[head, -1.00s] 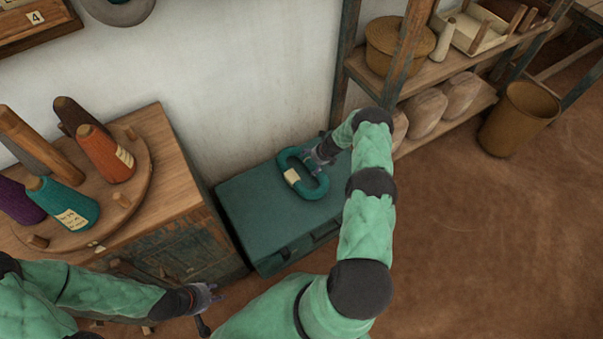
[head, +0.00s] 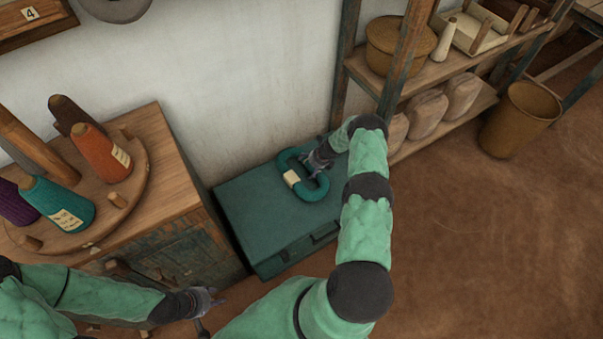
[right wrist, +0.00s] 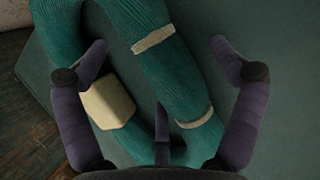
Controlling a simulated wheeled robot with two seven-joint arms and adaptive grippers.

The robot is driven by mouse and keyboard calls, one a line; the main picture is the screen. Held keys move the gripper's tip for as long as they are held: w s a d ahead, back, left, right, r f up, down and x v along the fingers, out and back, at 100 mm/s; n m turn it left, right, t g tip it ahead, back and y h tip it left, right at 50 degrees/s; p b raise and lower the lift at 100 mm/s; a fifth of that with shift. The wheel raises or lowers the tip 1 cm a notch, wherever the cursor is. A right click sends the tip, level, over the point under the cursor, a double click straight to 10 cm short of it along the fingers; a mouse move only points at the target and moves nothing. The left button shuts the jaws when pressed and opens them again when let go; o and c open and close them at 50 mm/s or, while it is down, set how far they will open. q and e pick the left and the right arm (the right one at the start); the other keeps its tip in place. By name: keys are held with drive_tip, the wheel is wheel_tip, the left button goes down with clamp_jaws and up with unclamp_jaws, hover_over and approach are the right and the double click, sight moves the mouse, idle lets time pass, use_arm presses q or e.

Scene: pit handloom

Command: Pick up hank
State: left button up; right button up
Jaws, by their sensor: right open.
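The teal hank (head: 284,163) lies as a closed loop on top of a dark green chest (head: 250,215). It has a cream paper label (head: 291,178), and light ties show on it in the right wrist view (right wrist: 168,60). I cannot tell whether the fingers touch the hank. My left gripper (head: 215,300) is away from the hank, in front of the wooden cabinet; its jaw state is unclear.
A wooden cabinet (head: 180,190) with yarn cones on a round board stands left of the chest. A shelf rack (head: 440,75) with a basket and wrapped bundles stands to the right, beside a brown bin (head: 519,120). The wall is close behind the chest. The right floor is clear.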

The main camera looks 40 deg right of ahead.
drive_tip(key=shift+f, duration=0.1)
idle(0.3)
drive_tip(key=c, duration=1.5)
